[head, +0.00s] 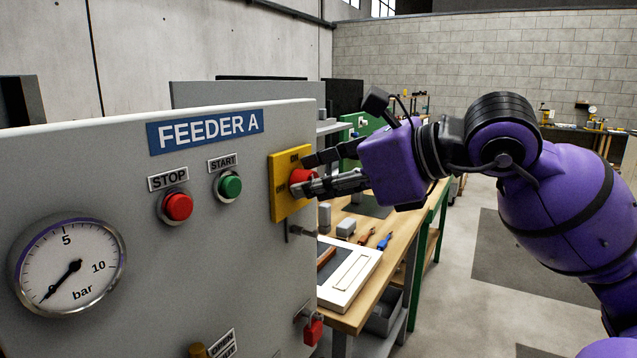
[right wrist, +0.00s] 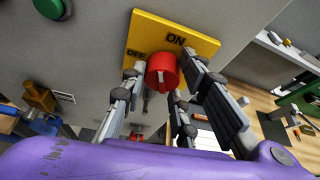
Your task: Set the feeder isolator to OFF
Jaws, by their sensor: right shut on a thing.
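The feeder isolator is a red rotary knob (head: 301,177) on a yellow plate (head: 286,203) at the right edge of the grey FEEDER A panel. In the right wrist view the red knob (right wrist: 162,72) sits below the ON mark and to the right of the OFF mark on the yellow plate (right wrist: 203,44). My right gripper (head: 311,175) reaches in from the right, its fingers on either side of the knob, shut on it. My left gripper is not in view.
The panel also carries a red STOP button (head: 177,207), a green START button (head: 229,186) and a pressure gauge (head: 68,267). A red padlock (head: 313,331) hangs low at its right edge. A wooden workbench (head: 389,268) with tools stands behind. Open floor lies to the right.

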